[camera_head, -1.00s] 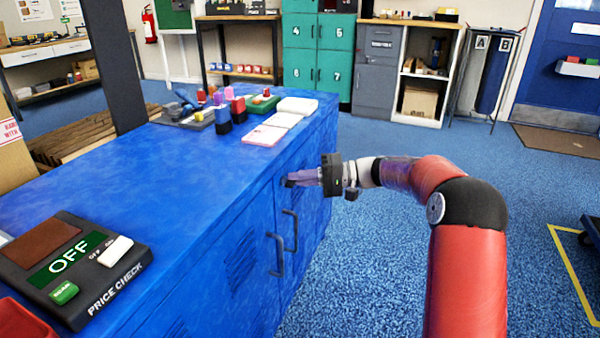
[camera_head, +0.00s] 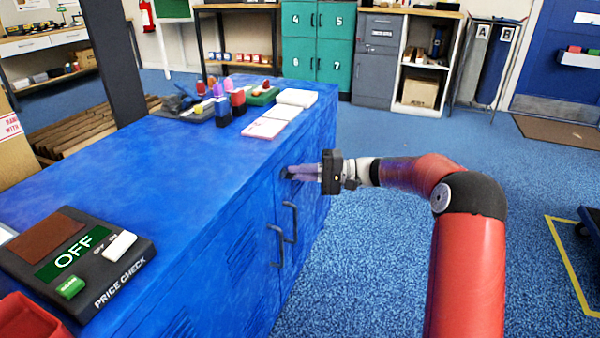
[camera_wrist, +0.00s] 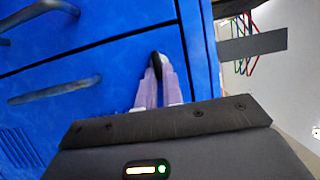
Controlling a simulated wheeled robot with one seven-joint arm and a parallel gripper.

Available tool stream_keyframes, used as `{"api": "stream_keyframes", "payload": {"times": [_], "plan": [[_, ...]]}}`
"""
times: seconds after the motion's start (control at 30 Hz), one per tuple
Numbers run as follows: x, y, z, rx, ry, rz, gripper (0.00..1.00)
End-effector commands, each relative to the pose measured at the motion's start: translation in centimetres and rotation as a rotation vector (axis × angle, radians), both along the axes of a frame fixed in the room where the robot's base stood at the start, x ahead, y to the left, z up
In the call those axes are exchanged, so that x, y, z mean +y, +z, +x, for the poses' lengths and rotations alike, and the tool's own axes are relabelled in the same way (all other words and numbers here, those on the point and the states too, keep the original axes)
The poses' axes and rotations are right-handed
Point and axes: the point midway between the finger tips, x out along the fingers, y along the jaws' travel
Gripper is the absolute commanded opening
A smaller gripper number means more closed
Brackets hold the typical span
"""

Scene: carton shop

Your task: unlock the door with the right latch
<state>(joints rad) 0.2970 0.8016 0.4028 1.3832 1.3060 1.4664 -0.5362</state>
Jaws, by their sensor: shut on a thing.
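The blue cabinet (camera_head: 190,165) has doors on its front side with two dark bar handles (camera_head: 275,246), also seen in the wrist view (camera_wrist: 55,89). My gripper (camera_head: 289,173) is at the upper part of the cabinet's front, near the right door's top edge. In the wrist view its pale purple fingers (camera_wrist: 157,80) are closed together on a small dark latch (camera_wrist: 156,59) on the blue door. The fingers cover most of the latch, so its turn angle is hard to tell. The doors look closed.
A price check device (camera_head: 75,258) reading OFF lies on the cabinet top at the near left. Stamps, trays and white pads (camera_head: 296,97) stand at its far end. The blue floor (camera_head: 390,260) right of the cabinet is clear.

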Motion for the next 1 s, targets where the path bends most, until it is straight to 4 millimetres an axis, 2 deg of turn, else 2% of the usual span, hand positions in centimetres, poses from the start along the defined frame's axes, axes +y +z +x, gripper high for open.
{"api": "stream_keyframes", "payload": {"times": [0.03,0.07,0.2,0.57,0.9,1.0], "plan": [[0.0,0.0,0.1,0.0,-0.003,0.001,0.0],[0.0,0.0,0.1,0.0,-0.003,0.001,0.11],[0.0,0.0,0.0,0.0,-0.002,0.0,0.29],[-0.5,0.0,0.1,0.0,-0.002,0.0,0.3],[-6.0,-0.1,0.3,-0.001,-0.003,0.0,0.3],[-7.1,-0.1,0.4,-0.001,-0.003,0.0,0.3]]}}
